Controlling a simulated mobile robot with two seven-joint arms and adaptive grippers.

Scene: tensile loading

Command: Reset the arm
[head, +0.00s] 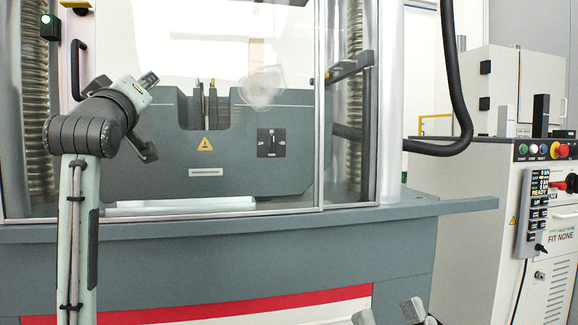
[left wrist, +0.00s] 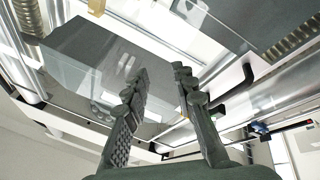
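My left arm (head: 75,220) rises at the left of the head view and bends over at the top, in front of the testing machine's glass. My left gripper (left wrist: 163,85) shows in the left wrist view with its two dark fingers apart and nothing between them. My right gripper (head: 388,312) shows only at the bottom edge of the head view. The rest of the right arm is out of view.
The testing machine (head: 225,245) has a clear glass door (head: 230,40) with a black handle (head: 76,70). A grey ledge runs along its front. A control cabinet (head: 545,230) with buttons and a pendant (head: 532,212) stands at the right. A black hose (head: 455,80) hangs between them.

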